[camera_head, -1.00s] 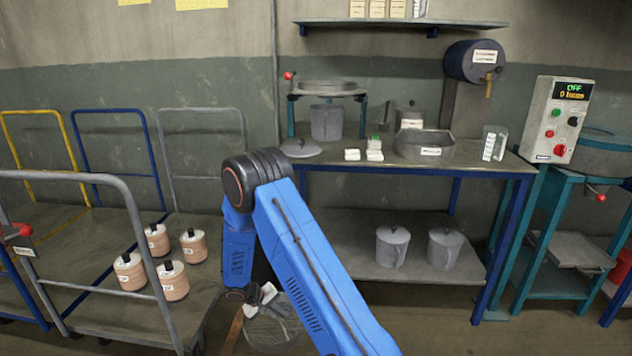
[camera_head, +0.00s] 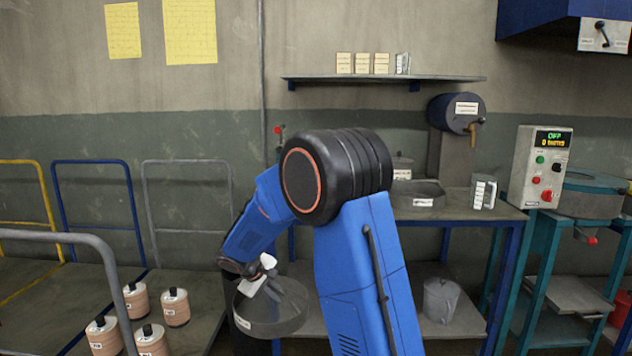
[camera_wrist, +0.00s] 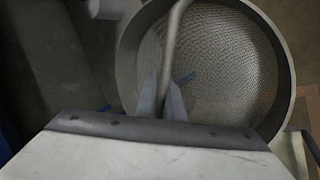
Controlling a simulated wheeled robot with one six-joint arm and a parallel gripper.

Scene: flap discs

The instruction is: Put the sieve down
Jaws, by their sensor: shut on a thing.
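The sieve (camera_head: 285,312) is a round grey pan with a mesh floor and a small white label on its side. It hangs low in front of the workbench in the head view, left of my blue arm. My gripper (camera_head: 264,277) is above it, shut on its grey bar handle. In the wrist view the mesh of the sieve (camera_wrist: 225,60) fills the upper middle and right, and the fingers of my gripper (camera_wrist: 163,98) close on the bar that crosses it. Part of the near rim is hidden by the gripper body.
The workbench (camera_head: 480,211) stands behind my arm, which hides much of its top. A cart (camera_head: 200,310) with several labelled canisters is at left; a control box (camera_head: 541,166) is at right.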

